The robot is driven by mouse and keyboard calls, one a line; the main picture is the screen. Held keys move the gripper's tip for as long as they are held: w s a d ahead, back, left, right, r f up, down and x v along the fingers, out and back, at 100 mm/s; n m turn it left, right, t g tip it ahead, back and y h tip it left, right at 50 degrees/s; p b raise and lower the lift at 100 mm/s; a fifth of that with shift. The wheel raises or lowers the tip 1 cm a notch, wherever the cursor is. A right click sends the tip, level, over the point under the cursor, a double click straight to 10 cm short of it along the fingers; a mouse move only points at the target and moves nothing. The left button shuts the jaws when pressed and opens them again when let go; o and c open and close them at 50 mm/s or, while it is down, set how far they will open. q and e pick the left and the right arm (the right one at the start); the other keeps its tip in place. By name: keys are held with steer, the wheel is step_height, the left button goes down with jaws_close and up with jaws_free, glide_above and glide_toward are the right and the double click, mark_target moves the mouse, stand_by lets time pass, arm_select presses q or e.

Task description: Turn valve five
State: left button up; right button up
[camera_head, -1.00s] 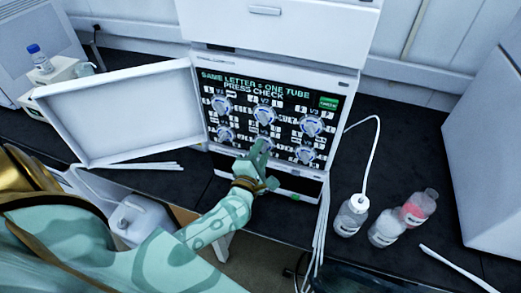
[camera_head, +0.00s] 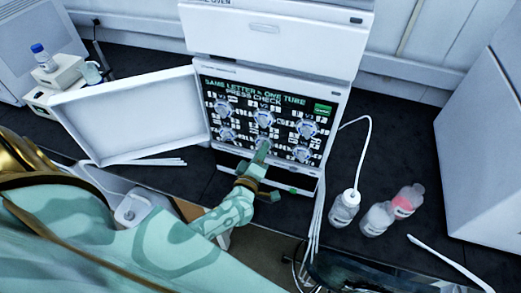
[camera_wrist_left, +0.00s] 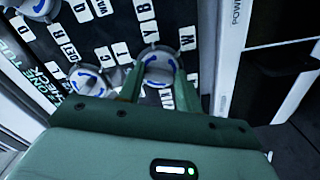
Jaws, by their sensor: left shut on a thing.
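The valve panel (camera_head: 244,143) is on the front of a white stacked unit, with two rows of round pale valve knobs and letter labels. My left gripper (camera_head: 262,151) is at the lower middle knob, which fits valve five; its own number is hidden. In the left wrist view my two green fingers (camera_wrist_left: 158,85) are shut on this valve knob (camera_wrist_left: 158,66), one on each side. A blue curved mark shows on it. Another knob (camera_wrist_left: 88,80) sits beside it, apart from the fingers. The right gripper is not in view.
An open white door (camera_head: 130,115) stands left of the panel. A green button (camera_head: 322,109) is at the panel's upper right. A clear bottle with a tube (camera_head: 344,208) and two more bottles stand at right. White tubes hang along the unit's right edge.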

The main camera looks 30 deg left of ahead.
arm_select(q)
steer(key=shift+f+m, duration=0.15)
steer(key=shift+m, duration=0.45)
steer(key=o, duration=1)
steer(key=shift+s, duration=0.15)
steer(key=v, duration=1.6)
steer(key=shift+d, duration=0.15)
